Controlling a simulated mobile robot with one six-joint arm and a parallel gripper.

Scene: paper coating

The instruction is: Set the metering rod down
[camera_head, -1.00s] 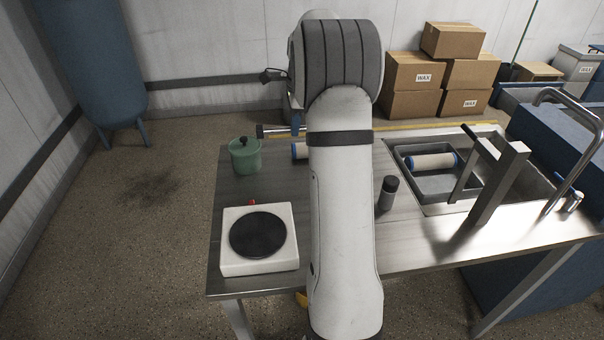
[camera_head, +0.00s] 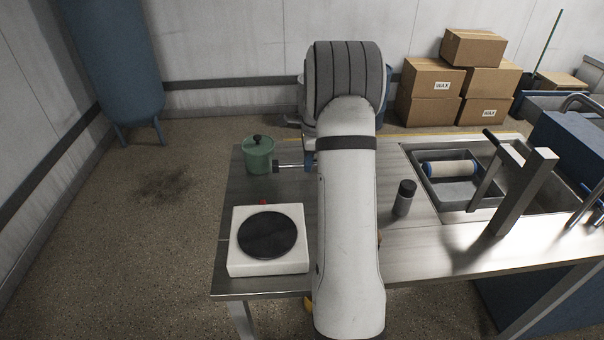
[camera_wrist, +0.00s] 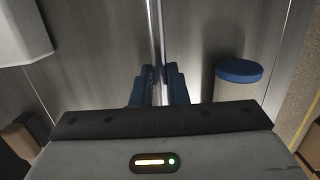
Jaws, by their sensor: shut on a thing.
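The metering rod is a thin shiny metal rod. In the wrist view the rod (camera_wrist: 152,30) runs upward from between the blue fingers of my gripper (camera_wrist: 157,85), which is shut on it. In the head view the left part of the rod (camera_head: 291,166) shows with a dark end, just right of the green pot (camera_head: 258,158). A blue fingertip of my gripper (camera_head: 310,161) shows there; my arm hides the rest. The rod is over the steel table (camera_head: 262,194); I cannot tell whether it touches the top.
A white hotplate (camera_head: 270,265) stands at the table's front left. A grey bottle (camera_head: 403,198) stands right of my arm. A roller lies in the sink tray (camera_head: 477,190). A blue-capped cylinder (camera_wrist: 239,72) is right of my fingers in the wrist view. Wax boxes (camera_head: 432,78) stand behind.

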